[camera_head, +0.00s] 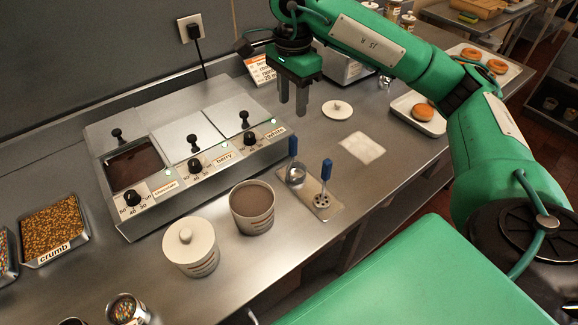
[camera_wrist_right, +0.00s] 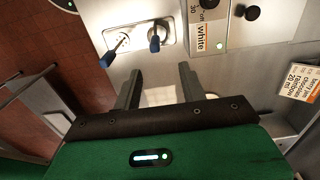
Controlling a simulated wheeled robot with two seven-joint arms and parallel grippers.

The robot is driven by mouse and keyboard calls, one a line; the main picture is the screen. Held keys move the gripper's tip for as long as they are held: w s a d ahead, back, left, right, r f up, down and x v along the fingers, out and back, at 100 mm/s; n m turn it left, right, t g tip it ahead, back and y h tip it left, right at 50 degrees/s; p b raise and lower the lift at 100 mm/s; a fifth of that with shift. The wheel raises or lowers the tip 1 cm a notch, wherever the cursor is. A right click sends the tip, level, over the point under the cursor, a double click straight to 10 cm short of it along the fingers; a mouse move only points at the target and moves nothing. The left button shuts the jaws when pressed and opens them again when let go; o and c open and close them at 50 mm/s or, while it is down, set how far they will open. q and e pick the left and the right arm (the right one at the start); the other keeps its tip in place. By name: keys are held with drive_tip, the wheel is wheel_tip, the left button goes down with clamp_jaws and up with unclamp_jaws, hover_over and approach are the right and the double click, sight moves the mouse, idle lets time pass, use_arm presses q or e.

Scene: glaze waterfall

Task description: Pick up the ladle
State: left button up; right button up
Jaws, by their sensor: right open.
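The ladle (camera_head: 297,175) has a blue handle and a metal bowl. It rests on a small metal tray (camera_head: 310,207), its handle rising. Beside it on the tray is a slotted skimmer (camera_head: 321,200), also blue-handled. My right gripper (camera_head: 292,105) points down above the counter, behind the tray in the head view. It is open and empty, apart from both tools. In the right wrist view, the ladle's blue handle (camera_wrist_right: 155,42) and the skimmer's handle (camera_wrist_right: 107,59) show beyond the open fingers (camera_wrist_right: 160,80). My left gripper is out of view.
A three-well warmer (camera_head: 190,150) with black knobs stands left of the tray. An open tub (camera_head: 252,207) and a lidded tub (camera_head: 190,247) stand in front of it. A pale square (camera_head: 361,148) and a white lid (camera_head: 338,110) lie right of the gripper. A doughnut tray (camera_head: 418,113) sits farther right.

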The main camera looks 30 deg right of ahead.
drive_tip(key=shift+s+f, duration=0.1)
drive_tip(key=shift+f, duration=0.5)
hover_over(295, 147)
drive_tip(key=w, duration=0.2)
drive_tip(key=f, duration=0.6)
drive_tip(key=shift+s+d, duration=0.15)
drive_tip(key=shift+s, duration=0.1)
drive_tip(key=shift+f, duration=0.75)
drive_tip(key=f, duration=0.1)
drive_tip(key=f+p, duration=0.1)
drive_tip(key=f, duration=0.1)
drive_tip(key=shift+s+d+f+p, duration=0.2)
drive_tip(key=shift+s+f+p, duration=0.1)
drive_tip(key=shift+f+p, duration=0.1)
drive_tip(key=shift+f, duration=0.55)
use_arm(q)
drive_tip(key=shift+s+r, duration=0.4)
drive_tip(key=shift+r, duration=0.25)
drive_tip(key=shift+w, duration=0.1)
use_arm(e)
drive_tip(key=shift+c, duration=0.4)
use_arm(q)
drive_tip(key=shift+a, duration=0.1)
use_arm(e)
clamp_jaws()
